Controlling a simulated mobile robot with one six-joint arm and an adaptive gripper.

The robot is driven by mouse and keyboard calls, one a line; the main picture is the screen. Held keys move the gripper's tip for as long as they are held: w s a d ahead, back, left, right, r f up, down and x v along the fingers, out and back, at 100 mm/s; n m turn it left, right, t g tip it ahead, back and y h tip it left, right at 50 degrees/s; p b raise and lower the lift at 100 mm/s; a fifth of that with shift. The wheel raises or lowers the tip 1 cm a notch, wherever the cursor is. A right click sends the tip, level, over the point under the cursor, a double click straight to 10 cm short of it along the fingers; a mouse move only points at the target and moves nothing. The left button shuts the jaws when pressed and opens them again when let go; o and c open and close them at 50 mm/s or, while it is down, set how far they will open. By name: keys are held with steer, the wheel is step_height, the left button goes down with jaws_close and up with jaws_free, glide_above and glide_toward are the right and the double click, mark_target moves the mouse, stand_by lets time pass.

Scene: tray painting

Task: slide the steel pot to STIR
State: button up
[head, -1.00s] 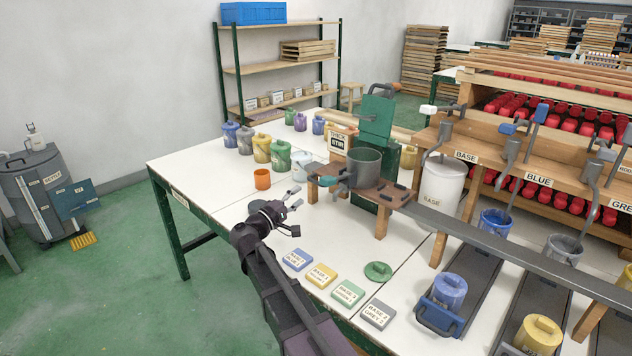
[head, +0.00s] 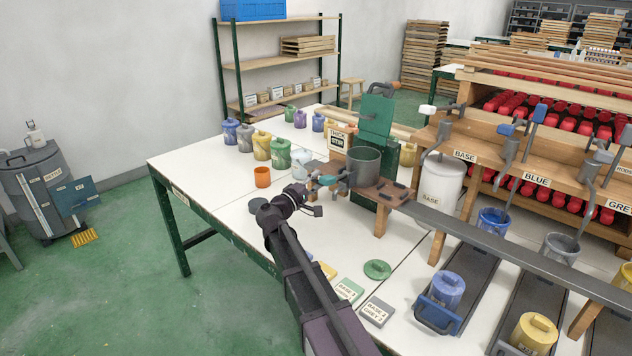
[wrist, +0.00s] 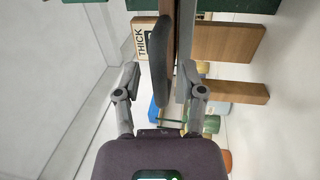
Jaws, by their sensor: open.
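The steel pot (head: 363,166), a grey open-topped cylinder, stands upright on the raised wooden stand (head: 385,193) in front of a green upright. The sign (head: 338,140) reading THICK is behind it to the left; the dark label below it is partly hidden by the pot. My gripper (head: 316,199) is open at the left end of the stand, close to a teal-tipped part (head: 328,180). In the wrist view a dark rounded bar (wrist: 161,65) lies between my open fingers (wrist: 165,82), with no visible grip on it. The pot is not clearly identifiable there.
Lidded coloured pots (head: 262,146) and an orange cup (head: 262,177) stand on the white table left of the stand. A green lid (head: 377,269) and label cards (head: 376,311) lie in front. Rails with blue and yellow pots (head: 447,290) are at right.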

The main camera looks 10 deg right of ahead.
jaws_close()
steer(key=shift+w+a, duration=0.95)
steer(key=shift+w, duration=0.3)
jaws_free()
steer(key=shift+s+d, duration=0.15)
steer(key=shift+s, duration=0.05)
